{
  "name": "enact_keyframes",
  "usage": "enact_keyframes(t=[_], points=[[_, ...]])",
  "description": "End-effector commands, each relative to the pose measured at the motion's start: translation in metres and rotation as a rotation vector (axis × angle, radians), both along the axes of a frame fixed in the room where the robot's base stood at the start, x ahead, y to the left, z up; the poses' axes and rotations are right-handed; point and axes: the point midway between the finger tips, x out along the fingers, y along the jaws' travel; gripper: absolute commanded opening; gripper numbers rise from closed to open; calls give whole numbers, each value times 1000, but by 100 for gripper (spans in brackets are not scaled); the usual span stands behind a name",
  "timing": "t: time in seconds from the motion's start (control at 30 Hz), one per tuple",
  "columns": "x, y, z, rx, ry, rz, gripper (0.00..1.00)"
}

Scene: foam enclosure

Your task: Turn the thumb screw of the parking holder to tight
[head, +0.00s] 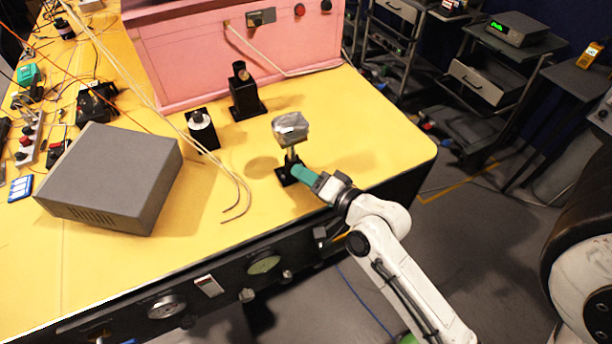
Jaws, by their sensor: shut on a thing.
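The holder that my gripper reaches is a small black base (284,178) with a short metal post (290,157), near the front right of the yellow table. A grey, silvery block (291,128) sits on top of the post. My gripper (297,171), with teal fingers, comes from the lower right and is shut at the side of the holder, low by the post. The thumb screw is hidden between the fingers, so I cannot see how it is turned.
Two black mounts, one with a white cylinder (202,130) and a taller one (245,93), stand behind. A grey box (112,178) and loose pale cables (237,190) lie left. A pink enclosure (236,55) closes the back. The yellow table (385,140) is clear at right.

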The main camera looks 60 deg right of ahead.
Motion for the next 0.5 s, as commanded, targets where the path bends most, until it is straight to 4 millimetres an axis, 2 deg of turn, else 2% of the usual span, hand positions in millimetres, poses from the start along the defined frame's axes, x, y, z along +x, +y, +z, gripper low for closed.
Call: enact_keyframes(t=[0.2,0.23,0.47,0.5], points=[[0,0,0,0,1,0,0],[0,0,0,1,2,0,30],[0,0,0,-1,1,0,52],[0,0,0,-1,1,0,53]])
